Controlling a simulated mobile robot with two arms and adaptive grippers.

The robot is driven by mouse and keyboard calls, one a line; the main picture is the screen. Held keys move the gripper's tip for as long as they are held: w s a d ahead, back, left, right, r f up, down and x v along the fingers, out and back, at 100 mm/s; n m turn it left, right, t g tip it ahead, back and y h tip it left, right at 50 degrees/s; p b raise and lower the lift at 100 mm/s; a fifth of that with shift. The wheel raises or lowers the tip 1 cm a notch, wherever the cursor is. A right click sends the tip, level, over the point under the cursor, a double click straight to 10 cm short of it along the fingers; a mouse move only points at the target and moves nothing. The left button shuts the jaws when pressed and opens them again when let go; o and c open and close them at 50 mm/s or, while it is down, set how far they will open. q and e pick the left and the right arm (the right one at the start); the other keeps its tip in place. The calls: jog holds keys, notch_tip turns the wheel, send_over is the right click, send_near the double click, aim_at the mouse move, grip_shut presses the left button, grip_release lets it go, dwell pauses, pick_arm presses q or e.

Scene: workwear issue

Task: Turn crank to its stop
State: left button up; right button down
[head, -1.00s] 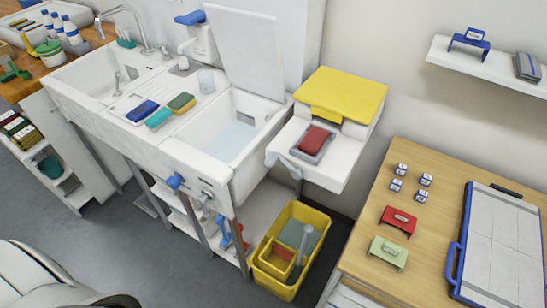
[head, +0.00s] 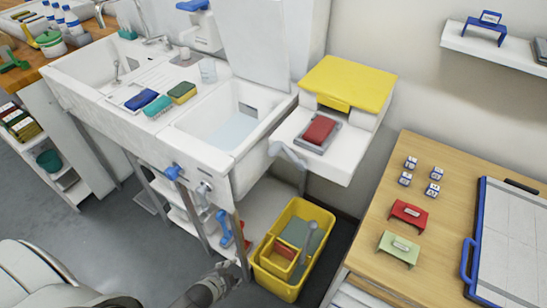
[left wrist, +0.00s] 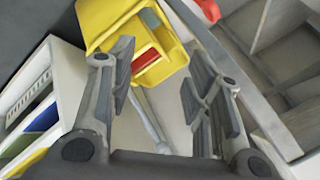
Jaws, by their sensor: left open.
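A pale grey crank handle (head: 288,155) sticks out from the front left side of a white machine (head: 322,166) with a yellow lid. It hangs beside the sink's right end. My left gripper (head: 229,270) is low at the bottom of the head view, in front of the sink stand and left of the yellow bin, well below and apart from the crank. In the left wrist view its two fingers (left wrist: 158,62) are spread with nothing between them. The crank cannot be made out there. My right gripper is not in view.
A yellow bin (head: 316,219) with a grey-handled tool stands on the floor under the machine. A wooden table (head: 405,268) with small blocks and a blue-edged board stands to the right.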

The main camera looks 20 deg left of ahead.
pick_arm(q)
jog(key=w+r+m+t+b, duration=0.2)
jog(key=w+r+m+t, duration=0.1)
jog(key=w+r, duration=0.45)
jog(key=m+t+h+b, duration=0.35)
jog(key=m+t, duration=0.35)
jog(key=m, duration=0.8)
send_near(270, 155)
jog(key=w, duration=0.5)
jog(key=w+d, duration=0.1)
jog(key=w, duration=0.2)
jog(key=w+d, duration=0.1)
jog(key=w, duration=0.2)
jog(key=shift+w+f, duration=0.15)
jog(key=shift+w, duration=0.2)
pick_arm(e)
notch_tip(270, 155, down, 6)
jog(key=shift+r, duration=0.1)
pick_arm(q)
jog(key=shift+c, duration=0.5)
grip_shut()
